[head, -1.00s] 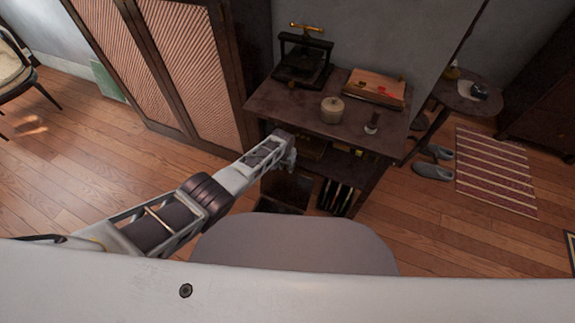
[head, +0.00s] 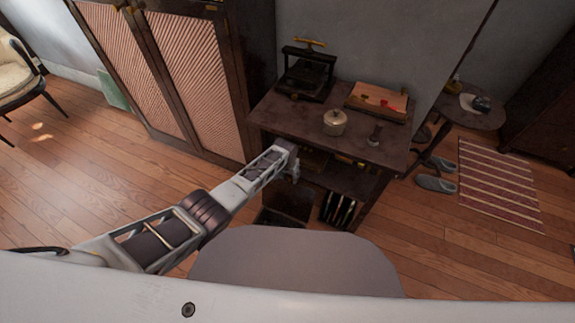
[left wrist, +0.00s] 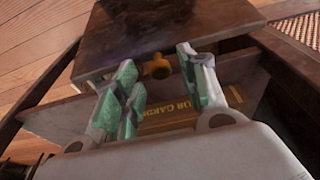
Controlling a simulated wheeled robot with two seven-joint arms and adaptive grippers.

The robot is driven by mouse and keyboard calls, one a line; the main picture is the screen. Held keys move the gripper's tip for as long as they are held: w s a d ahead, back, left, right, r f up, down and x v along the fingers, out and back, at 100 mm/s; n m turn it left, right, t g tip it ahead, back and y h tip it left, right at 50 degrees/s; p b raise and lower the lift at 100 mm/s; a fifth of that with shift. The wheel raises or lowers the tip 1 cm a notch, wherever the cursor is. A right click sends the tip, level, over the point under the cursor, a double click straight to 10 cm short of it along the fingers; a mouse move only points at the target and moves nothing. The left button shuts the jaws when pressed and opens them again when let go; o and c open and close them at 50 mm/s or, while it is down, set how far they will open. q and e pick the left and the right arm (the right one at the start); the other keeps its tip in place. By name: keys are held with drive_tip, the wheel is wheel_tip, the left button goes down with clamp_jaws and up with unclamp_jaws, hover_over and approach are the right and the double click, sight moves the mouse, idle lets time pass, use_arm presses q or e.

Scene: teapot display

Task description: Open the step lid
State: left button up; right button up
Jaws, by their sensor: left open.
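In the left wrist view a dark brown wooden panel (left wrist: 140,28), which looks like the step lid, has a small brass knob (left wrist: 155,67) on its near edge. My left gripper (left wrist: 158,64) is open, its green-padded fingers on either side of the knob in the picture. I cannot tell whether they touch it. Beneath the fingers is a compartment with a gold-lettered item (left wrist: 170,122). In the head view my left gripper (head: 293,172) reaches below the front of the table, above a dark brown panel (head: 287,200). My right gripper is not in view.
The wooden table (head: 285,119) carries a black press (head: 305,75), a round lidded pot (head: 334,122) and a tray (head: 378,101). Several upright dark items (head: 338,209) stand below it. A tall cabinet (head: 190,80) is at the left. Open floor lies at both sides.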

use_arm(q)
drive_tip(key=v, duration=1)
drive_tip(key=shift+r, duration=0.25)
idle(0.6)
drive_tip(key=shift+s+a, duration=0.1)
drive_tip(key=shift+s, duration=0.05)
idle(0.4)
